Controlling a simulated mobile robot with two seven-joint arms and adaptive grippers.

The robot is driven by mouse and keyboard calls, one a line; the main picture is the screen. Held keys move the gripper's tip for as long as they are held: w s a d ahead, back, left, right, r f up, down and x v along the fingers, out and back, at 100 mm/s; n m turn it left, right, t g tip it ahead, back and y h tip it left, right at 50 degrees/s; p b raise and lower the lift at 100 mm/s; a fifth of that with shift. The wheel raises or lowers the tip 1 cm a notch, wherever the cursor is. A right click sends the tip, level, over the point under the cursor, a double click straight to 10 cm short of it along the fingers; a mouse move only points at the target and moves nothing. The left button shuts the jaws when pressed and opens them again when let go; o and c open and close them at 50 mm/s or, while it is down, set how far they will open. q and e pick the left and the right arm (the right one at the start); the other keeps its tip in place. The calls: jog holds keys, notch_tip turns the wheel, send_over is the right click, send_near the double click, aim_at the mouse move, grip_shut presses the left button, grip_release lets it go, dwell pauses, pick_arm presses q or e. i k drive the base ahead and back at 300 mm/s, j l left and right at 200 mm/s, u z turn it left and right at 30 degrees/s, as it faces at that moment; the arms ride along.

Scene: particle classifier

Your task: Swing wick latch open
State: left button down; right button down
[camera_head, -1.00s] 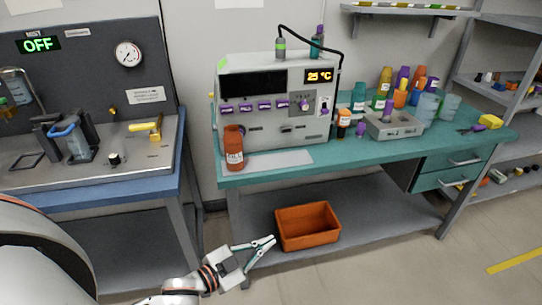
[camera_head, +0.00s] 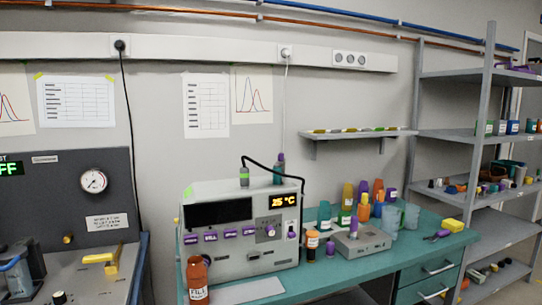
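The classifier (camera_head: 240,228) is a pale grey box with a dark screen, an orange 25 °C display and a row of purple buttons. It stands on the teal bench. A grey cylinder with a green band (camera_head: 244,177) and a dark teal cylinder with a purple top (camera_head: 279,169) stand on its top, joined by a black hose. A small white panel (camera_head: 291,228) sits at the right of its front. I cannot make out which part is the wick latch or whether it is open. Neither of my grippers is in view.
An orange bottle marked FILL (camera_head: 197,279) stands before the classifier's left corner. Several bottles and a grey block (camera_head: 366,243) stand to its right. A panel with a gauge (camera_head: 94,182) and yellow handle (camera_head: 103,259) is at left. Grey shelving (camera_head: 482,135) is at right.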

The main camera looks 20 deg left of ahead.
aim_at(281, 160)
jog(key=i+l, duration=0.15)
jog(key=i, duration=0.4)
jog(key=u, duration=1.95)
